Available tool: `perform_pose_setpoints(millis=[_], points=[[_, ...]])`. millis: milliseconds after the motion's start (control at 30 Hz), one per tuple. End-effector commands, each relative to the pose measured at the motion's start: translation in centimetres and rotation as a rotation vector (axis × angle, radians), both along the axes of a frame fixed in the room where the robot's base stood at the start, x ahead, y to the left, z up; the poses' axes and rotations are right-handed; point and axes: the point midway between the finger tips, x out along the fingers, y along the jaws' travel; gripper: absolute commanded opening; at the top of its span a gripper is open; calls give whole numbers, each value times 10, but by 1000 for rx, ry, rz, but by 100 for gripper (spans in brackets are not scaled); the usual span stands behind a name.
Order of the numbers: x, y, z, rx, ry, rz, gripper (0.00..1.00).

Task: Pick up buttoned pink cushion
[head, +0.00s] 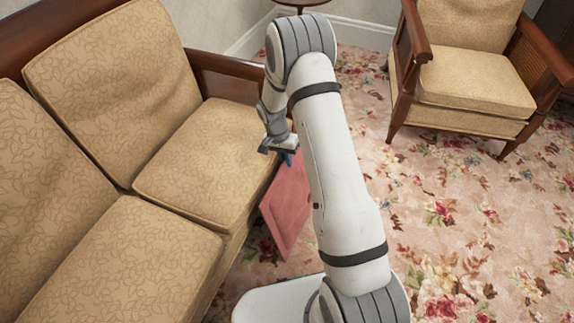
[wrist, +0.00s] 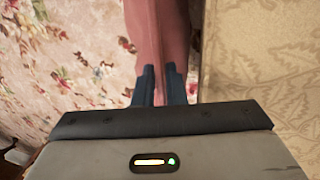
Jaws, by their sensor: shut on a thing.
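The pink cushion (head: 288,207) hangs below my gripper in the head view, in front of the sofa's seat edge. It is tilted and partly hidden behind my arm. My gripper (head: 287,158) is shut on its upper part. In the wrist view the two blue fingers of my gripper (wrist: 166,72) pinch the pink cushion (wrist: 162,35) between them. No buttons can be made out on it.
A tan patterned sofa (head: 180,215) with a wooden frame stands at the left, close beside the cushion. A matching armchair (head: 470,85) stands at the back right. A round dark table (head: 302,3) is at the top. The floral carpet (head: 450,215) is open at the right.

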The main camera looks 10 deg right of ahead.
Motion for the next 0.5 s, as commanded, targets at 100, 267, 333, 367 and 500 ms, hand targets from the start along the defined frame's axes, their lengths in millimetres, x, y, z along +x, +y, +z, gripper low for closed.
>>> perform_pose_setpoints(millis=[100,267,333,367,500], points=[[-5,-7,13,-1,-1,-2,0],[-19,-27,25,0,0,-3,0],[-27,-38,33,0,0,-3,0],[-30,-43,37,0,-2,-4,0],[-49,-69,53,0,-2,-4,0]])
